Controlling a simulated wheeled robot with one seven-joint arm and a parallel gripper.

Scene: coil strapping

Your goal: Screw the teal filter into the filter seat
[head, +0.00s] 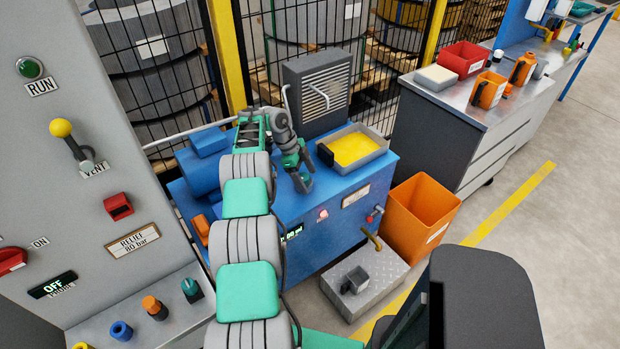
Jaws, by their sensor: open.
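My gripper (303,178) is over the front part of the blue power unit's top (325,187), left of the yellow-filled tray. Its jaws are open and point down. A small teal patch shows at the jaws, but I cannot tell whether it is the teal filter or part of my gripper. I cannot make out the filter seat for certain; my arm and gripper cover part of the unit's top. A small teal piece (191,287) stands on the grey ledge at lower left, beside an orange and a blue one; I cannot tell whether it is a filter or a knob.
A grey tray with yellow contents (353,148) and a louvred grey box (318,92) stand on the unit. An orange bin (420,218) and a chequered-plate box (365,292) are on the floor. A control cabinet (120,165) rises at left.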

